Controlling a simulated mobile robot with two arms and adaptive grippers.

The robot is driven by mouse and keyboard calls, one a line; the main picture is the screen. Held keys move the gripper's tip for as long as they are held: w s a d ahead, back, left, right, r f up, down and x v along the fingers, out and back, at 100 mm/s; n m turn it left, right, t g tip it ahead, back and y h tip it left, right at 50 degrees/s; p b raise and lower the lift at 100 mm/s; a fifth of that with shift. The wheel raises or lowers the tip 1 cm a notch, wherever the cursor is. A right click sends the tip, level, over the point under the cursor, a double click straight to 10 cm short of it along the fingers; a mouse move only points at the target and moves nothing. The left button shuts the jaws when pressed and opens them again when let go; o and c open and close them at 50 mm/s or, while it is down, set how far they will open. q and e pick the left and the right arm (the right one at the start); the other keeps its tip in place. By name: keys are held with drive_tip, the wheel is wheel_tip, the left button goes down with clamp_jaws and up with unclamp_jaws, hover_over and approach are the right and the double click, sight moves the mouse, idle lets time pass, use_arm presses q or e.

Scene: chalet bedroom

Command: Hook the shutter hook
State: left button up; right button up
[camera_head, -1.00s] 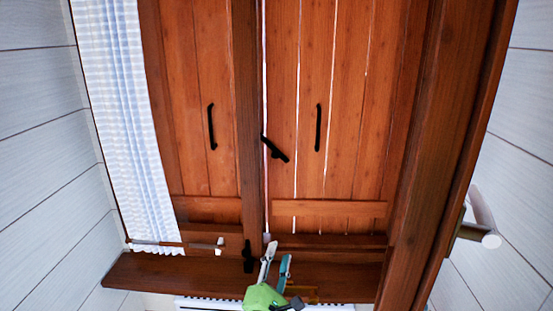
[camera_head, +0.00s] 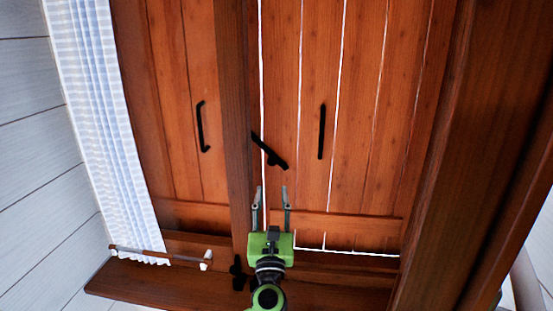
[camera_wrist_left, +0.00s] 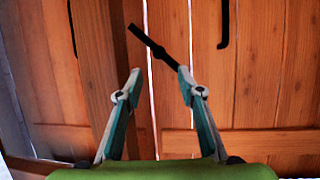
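The shutter hook (camera_head: 269,151) is a short black bar on the wooden shutters. It lies slanted, upper left to lower right, across the bright gap between the left shutter (camera_head: 172,100) and the right shutter (camera_head: 375,110). My left gripper (camera_head: 271,190) is open and empty, just below the hook in the head view, fingers pointing up. In the left wrist view the hook (camera_wrist_left: 152,44) shows above and between the open fingertips (camera_wrist_left: 159,72); its lower right end appears near the right fingertip. I cannot tell if they touch. My right gripper is not in view.
Black handles sit on the left shutter (camera_head: 202,127) and right shutter (camera_head: 322,131). A dark vertical post (camera_head: 236,110) stands left of the hook. A wooden sill (camera_head: 150,285) runs below. A striped curtain (camera_head: 105,130) hangs left, with a short rod (camera_head: 160,254) near its bottom.

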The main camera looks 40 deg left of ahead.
sight(272, 163)
use_arm(q)
drive_tip(key=p+x, duration=0.3)
drive_tip(key=x, duration=0.8)
drive_tip(key=shift+a+r, duration=0.1)
drive_tip(key=shift+w+a+r, duration=0.2)
drive_tip(key=shift+w+a, duration=0.15)
drive_tip(key=shift+w, duration=0.1)
drive_tip(key=shift+w+a, duration=0.1)
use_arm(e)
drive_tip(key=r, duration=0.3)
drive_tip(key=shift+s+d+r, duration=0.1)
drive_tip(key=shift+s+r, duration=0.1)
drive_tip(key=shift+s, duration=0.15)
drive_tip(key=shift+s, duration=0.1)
